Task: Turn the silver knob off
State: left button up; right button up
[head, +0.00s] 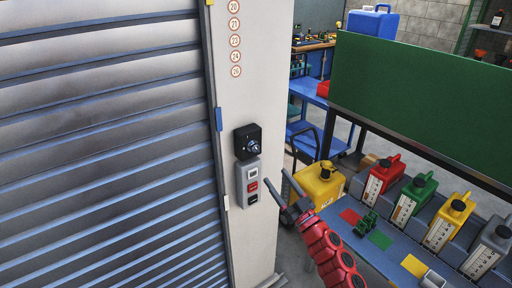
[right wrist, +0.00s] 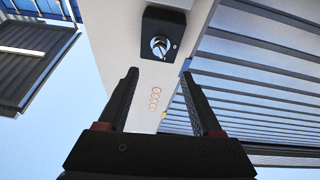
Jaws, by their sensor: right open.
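The silver knob (head: 252,147) sits on a black square box (head: 241,136) fixed to the pale wall post beside the roller shutter. In the right wrist view the knob (right wrist: 159,46) shows as a round silver piece on the black box (right wrist: 168,18), beyond the fingertips and roughly centred between them. My right gripper (head: 277,178) is open and empty, below and to the right of the knob in the head view. It also shows in the right wrist view (right wrist: 160,74) with its two dark fingers spread. The gripper is apart from the knob. My left gripper is out of view.
A grey control box (head: 248,180) with red and black buttons sits just under the knob. The grey roller shutter (head: 100,140) fills the left. To the right, a blue bench (head: 345,232) holds several coloured canisters, with a yellow canister (head: 318,183) beside it.

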aim_at(256, 149)
jog(key=p+x, duration=0.1)
jog(key=x, duration=1)
jog(key=shift+w+a+r+p, duration=0.25)
jog(key=shift+p, duration=0.15)
grip_shut()
